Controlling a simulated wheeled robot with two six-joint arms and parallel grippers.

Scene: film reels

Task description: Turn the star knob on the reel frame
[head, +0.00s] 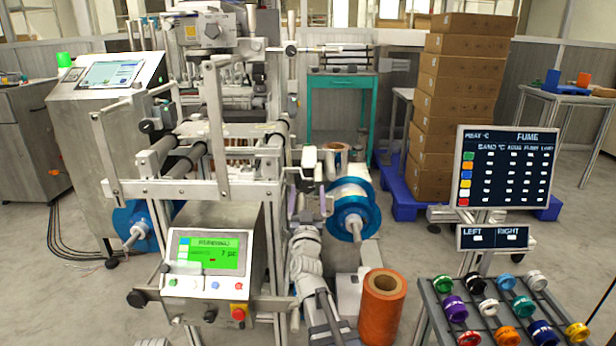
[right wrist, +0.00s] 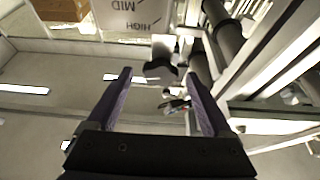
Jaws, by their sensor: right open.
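My right arm reaches up beside the reel frame (head: 222,188), and its gripper (head: 314,160) is at the frame's right side in the head view. In the right wrist view the two dark purple fingers are apart with nothing between their tips. A black knob (right wrist: 160,67) shows just beyond the fingertips, roughly in line with the gap; it looks apart from both fingers. Its lobes are hard to make out. In the head view I cannot tell this knob clearly behind the gripper. My left gripper is not in view.
A blue reel (head: 352,212) sits right of the frame, close to my right arm. A control panel (head: 210,262) is at the frame's front. An orange roll (head: 382,308) stands low at the right. A plate marked HIGH and MID (right wrist: 135,18) and dark rollers (right wrist: 224,38) lie beyond the fingers.

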